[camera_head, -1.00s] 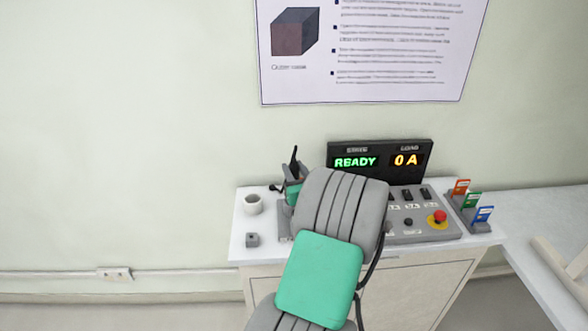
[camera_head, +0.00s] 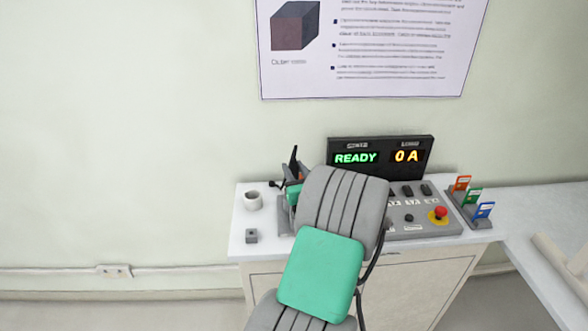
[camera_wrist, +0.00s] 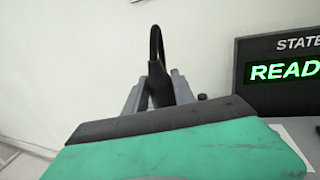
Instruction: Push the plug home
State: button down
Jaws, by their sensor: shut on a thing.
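The plug shows as a dark upright piece with a cable looping up from it (camera_wrist: 157,75), held between the two grey fingers of my gripper (camera_wrist: 159,92) in the wrist view. In the head view my gripper (camera_head: 290,188) is at the left part of the console, mostly hidden behind my own grey and green arm. A black piece sticks up there (camera_head: 294,160). The socket is hidden, so I cannot tell how deep the plug sits.
The display (camera_head: 381,158) reads READY and 0 A. The panel (camera_head: 425,218) has black switches and a red button (camera_head: 441,212). A white cup (camera_head: 253,201) and a small grey block (camera_head: 251,236) stand at left. Coloured tags (camera_head: 473,200) stand at right.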

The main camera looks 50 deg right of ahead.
jog(key=shift+f+b, duration=0.9)
jog(key=shift+f, duration=0.45)
jog(key=c, duration=0.9)
grip_release()
jog(key=shift+c, duration=0.2)
jog(key=shift+f, duration=0.1)
jog(key=b+v, duration=0.1)
jog(key=v, duration=0.6)
jog(key=shift+s+a, duration=0.25)
jog(key=shift+s, duration=0.1)
